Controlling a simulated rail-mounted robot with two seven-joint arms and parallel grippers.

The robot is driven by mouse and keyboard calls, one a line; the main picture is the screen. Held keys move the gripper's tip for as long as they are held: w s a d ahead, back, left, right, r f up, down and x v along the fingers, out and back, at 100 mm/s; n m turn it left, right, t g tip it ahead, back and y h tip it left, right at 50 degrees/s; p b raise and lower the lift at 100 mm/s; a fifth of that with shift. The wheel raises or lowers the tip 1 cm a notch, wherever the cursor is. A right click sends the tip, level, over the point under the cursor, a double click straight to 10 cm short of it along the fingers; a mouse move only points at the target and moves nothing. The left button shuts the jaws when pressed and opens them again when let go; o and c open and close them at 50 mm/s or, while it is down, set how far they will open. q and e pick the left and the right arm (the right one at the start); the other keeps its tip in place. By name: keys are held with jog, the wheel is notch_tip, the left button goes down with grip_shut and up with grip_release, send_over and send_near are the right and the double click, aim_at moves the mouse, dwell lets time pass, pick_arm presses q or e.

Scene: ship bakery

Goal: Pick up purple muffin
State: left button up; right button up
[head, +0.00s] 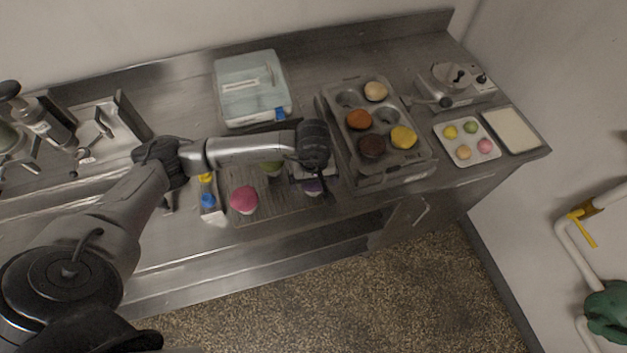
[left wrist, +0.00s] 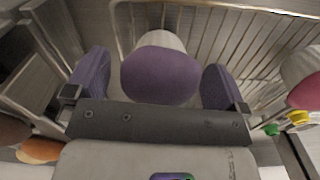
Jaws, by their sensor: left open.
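The purple muffin (head: 312,188) sits on a wire cooling rack (head: 282,208), mostly hidden under my left gripper in the head view. In the left wrist view the purple muffin (left wrist: 160,75) shows its domed top and pale wrapper on the rack bars. My left gripper (head: 311,172) points down over it and is open. Its two purple-padded fingers (left wrist: 155,85) stand on either side of the muffin, with a visible gap on each side. My right gripper is not in view.
A metal muffin tin (head: 411,158) with several muffins stands close to the right of my gripper. A pale blue box (head: 252,85) is behind. A tray of small coloured sweets (head: 467,142) lies farther right.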

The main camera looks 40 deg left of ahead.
pick_arm(q)
jog(key=shift+f, duration=0.3)
jog(key=c, duration=0.8)
jog(key=shift+o, duration=0.2)
jog(key=shift+r, duration=0.1)
